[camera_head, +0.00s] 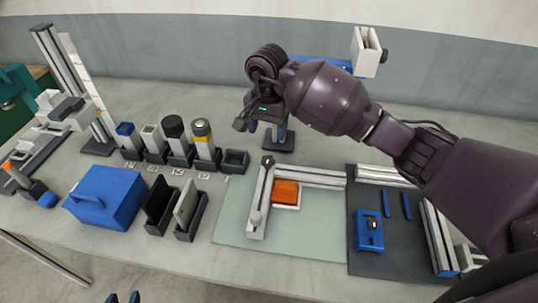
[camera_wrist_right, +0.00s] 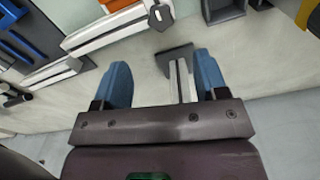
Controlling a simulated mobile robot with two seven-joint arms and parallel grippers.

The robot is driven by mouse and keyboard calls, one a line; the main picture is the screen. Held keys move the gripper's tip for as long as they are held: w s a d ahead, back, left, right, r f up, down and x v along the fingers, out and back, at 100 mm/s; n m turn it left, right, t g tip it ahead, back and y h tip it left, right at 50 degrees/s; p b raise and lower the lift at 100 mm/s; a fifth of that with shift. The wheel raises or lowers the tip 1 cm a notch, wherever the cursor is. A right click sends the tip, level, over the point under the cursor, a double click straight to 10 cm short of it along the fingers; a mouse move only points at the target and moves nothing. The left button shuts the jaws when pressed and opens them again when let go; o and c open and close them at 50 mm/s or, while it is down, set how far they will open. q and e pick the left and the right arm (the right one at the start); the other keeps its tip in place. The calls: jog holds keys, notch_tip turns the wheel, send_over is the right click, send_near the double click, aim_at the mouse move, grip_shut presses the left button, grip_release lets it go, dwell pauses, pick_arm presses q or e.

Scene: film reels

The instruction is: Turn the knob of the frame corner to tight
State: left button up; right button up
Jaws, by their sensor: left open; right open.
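The metal frame corner (camera_head: 267,161) has a dark knob on top and joins two light bars on the pale green mat. It also shows at the top of the right wrist view (camera_wrist_right: 159,15). The knob's setting is too small to read. My right gripper (camera_head: 268,130) hangs behind the corner, near a stand on the table. In the wrist view the right gripper's blue fingers (camera_wrist_right: 162,64) are apart, with the stand's post seen between them and the corner beyond the tips. My left gripper (camera_head: 123,298) is open and empty at the bottom edge, far left of the frame.
An orange block (camera_head: 286,192) sits inside the frame. A dark mat (camera_head: 383,258) with blue parts lies right. Several holders with containers (camera_head: 174,133) and a blue box (camera_head: 104,196) stand left. The stand's base (camera_head: 279,146) is behind the corner, below my right gripper.

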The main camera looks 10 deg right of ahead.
aim_at(268, 159)
notch_tip(268, 159, down, 11)
jog(key=shift+w+d+r+p, duration=0.1)
jog(key=shift+p, duration=0.3)
